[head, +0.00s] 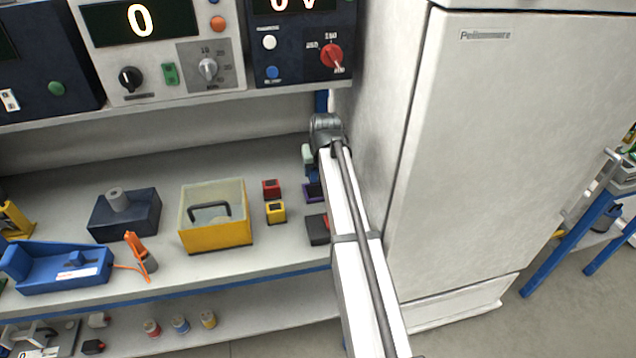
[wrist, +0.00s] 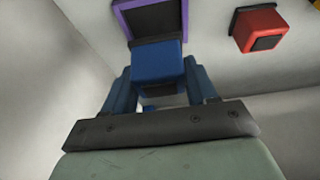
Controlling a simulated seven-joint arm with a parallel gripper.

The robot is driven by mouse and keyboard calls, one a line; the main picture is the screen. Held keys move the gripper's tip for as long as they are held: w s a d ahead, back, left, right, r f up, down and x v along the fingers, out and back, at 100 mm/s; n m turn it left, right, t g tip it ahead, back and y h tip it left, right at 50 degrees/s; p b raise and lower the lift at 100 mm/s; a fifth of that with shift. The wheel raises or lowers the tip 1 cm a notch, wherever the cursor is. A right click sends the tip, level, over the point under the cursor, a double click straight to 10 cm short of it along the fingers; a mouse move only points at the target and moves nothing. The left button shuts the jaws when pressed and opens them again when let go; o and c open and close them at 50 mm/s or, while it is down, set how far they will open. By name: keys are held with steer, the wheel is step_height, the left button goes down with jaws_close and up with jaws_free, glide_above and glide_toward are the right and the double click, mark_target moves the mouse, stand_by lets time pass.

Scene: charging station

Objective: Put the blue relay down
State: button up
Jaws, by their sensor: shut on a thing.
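My gripper (wrist: 158,88) is shut on the blue relay (wrist: 158,62), which sits between the two blue fingers in the wrist view. A purple-edged block with a dark face (wrist: 150,18) lies just past the relay, overlapped by it in the picture. I cannot tell whether the relay touches that block or the shelf. In the head view my arm hides most of the gripper and the relay. The purple block (head: 313,191) shows there beside my arm.
A red block (head: 271,187) and a yellow block (head: 275,211) stand left of the gripper. The red block also shows in the wrist view (wrist: 257,30). A yellow bin (head: 216,238) stands further left. A tall white cabinet (head: 500,150) closes off the right side.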

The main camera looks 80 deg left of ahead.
steer(key=shift+f, duration=2.6)
steer(key=shift+f, duration=0.15)
steer(key=o, duration=1.2)
steer(key=v, duration=1.2)
